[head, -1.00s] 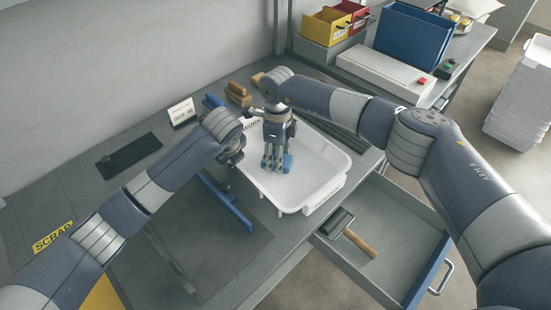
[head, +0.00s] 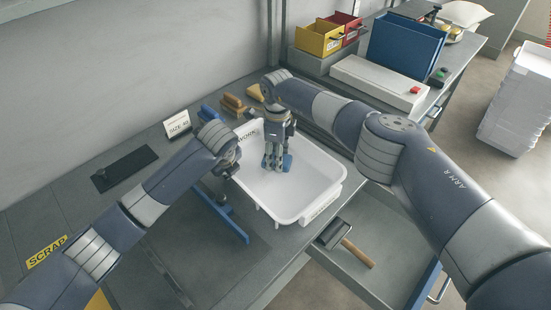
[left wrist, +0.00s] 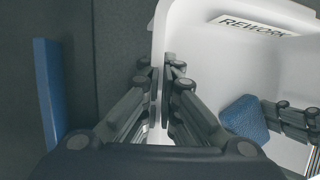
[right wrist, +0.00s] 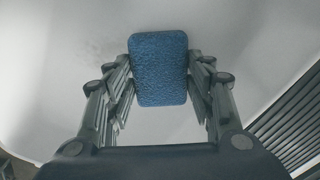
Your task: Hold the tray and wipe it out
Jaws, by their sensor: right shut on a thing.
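The white tray (head: 265,207), with a REWORK label (left wrist: 258,27), sits on the bench. My left gripper (left wrist: 160,85) straddles the tray's left side wall, one finger inside and one outside, and looks closed on it. My right gripper (right wrist: 160,85) is shut on a blue sponge (right wrist: 160,68) inside the tray. The sponge also shows in the left wrist view (left wrist: 245,118). Its underside is hidden, so I cannot tell how firmly it meets the floor. A faint grey smudge (right wrist: 97,46) marks the tray floor left of the sponge.
A blue bar (head: 232,220) lies left of the tray. A SIZE 40 sign (head: 177,124) and tan blocks (head: 233,104) stand behind. An open drawer (head: 385,245) holding a wooden-handled tool (head: 345,243) is at the right front. Yellow (head: 320,38) and red bins stand at the back.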

